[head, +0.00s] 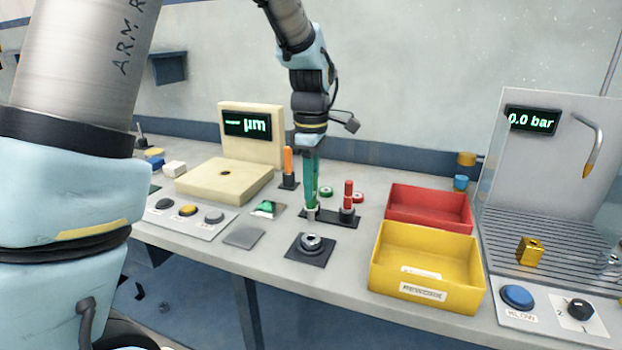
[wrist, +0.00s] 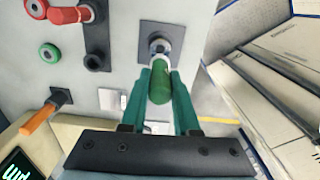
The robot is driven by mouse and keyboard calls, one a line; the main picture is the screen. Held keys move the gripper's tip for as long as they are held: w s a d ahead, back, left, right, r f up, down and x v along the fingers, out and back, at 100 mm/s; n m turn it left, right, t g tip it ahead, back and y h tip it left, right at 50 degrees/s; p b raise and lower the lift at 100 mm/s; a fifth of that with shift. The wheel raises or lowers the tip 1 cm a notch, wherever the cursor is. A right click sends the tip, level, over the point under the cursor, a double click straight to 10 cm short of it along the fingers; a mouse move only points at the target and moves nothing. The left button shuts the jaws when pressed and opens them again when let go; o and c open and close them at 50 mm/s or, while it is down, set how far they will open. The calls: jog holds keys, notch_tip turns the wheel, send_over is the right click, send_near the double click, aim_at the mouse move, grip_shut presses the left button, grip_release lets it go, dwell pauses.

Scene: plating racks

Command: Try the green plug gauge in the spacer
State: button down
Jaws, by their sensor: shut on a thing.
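My gripper (head: 312,186) has teal fingers and is shut on the green plug gauge (head: 311,203). In the wrist view the gauge (wrist: 160,84) sits between the two fingers of my gripper (wrist: 162,70), its grey tip pointing away from me. In the head view it hangs upright, tip down. The spacer (head: 311,243) is a grey metal ring on a dark square pad (head: 300,254). The tip appears above the spacer with a gap in the head view. In the wrist view the gauge partly covers the spacer (wrist: 160,46).
A black stand (head: 341,219) with a red gauge (head: 348,192) is behind the spacer; its other socket (wrist: 93,62) looks empty. Yellow (head: 428,264) and red (head: 428,206) bins stand at right. An orange-handled tool (head: 288,163) and a µm display (head: 246,125) are behind left.

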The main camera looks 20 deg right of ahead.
aim_at(311, 219)
jog(key=shift+f+b, duration=0.95)
jog(key=shift+f, duration=1.3)
jog(key=shift+f+b, duration=0.7)
jog(key=shift+f, duration=0.9)
jog(key=shift+r, duration=0.15)
dwell(0.3)
jog(key=shift+r+p, duration=3.45)
jog(key=shift+r, duration=0.25)
jog(key=shift+w, duration=0.1)
